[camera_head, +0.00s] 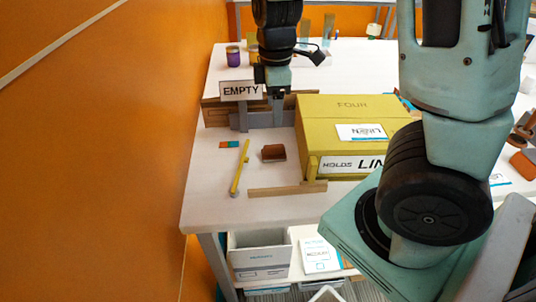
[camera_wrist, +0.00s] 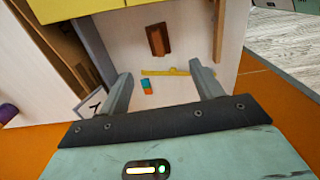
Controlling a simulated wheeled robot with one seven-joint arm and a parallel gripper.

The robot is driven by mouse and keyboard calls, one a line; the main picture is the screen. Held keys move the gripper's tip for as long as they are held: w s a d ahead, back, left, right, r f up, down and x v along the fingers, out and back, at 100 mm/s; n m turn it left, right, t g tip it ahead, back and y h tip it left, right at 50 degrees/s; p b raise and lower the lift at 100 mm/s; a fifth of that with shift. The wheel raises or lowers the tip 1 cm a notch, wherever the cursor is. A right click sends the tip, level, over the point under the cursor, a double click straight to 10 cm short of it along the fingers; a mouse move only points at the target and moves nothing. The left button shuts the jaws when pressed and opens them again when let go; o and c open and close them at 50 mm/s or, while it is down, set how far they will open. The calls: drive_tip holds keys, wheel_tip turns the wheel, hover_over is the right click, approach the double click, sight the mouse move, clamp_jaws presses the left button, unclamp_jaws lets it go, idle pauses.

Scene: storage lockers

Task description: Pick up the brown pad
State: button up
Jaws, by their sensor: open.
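The brown pad (camera_head: 273,153) lies on the white table, left of the yellow box, in the head view. In the wrist view the brown pad (camera_wrist: 158,40) shows beyond the fingertips, near the top middle. My gripper (camera_head: 278,115) hangs above the table behind the pad in the head view, beside the EMPTY sign. The pad is apart from the fingers.
A yellow stick (camera_head: 240,167) and a small orange and teal block (camera_head: 229,144) lie left of the pad. A yellow box (camera_head: 345,110) labelled LINEN stands right. A wooden strip (camera_head: 287,189) lies in front. An EMPTY sign (camera_head: 241,90) stands behind. The orange wall (camera_head: 90,170) is left.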

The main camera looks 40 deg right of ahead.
sight(274, 146)
wheel_tip(274, 146, down, 14)
drive_tip(key=shift+d+r+b, duration=0.1)
drive_tip(key=shift+r+b, duration=0.05)
drive_tip(key=shift+b, duration=0.9)
drive_tip(key=c, duration=1.1)
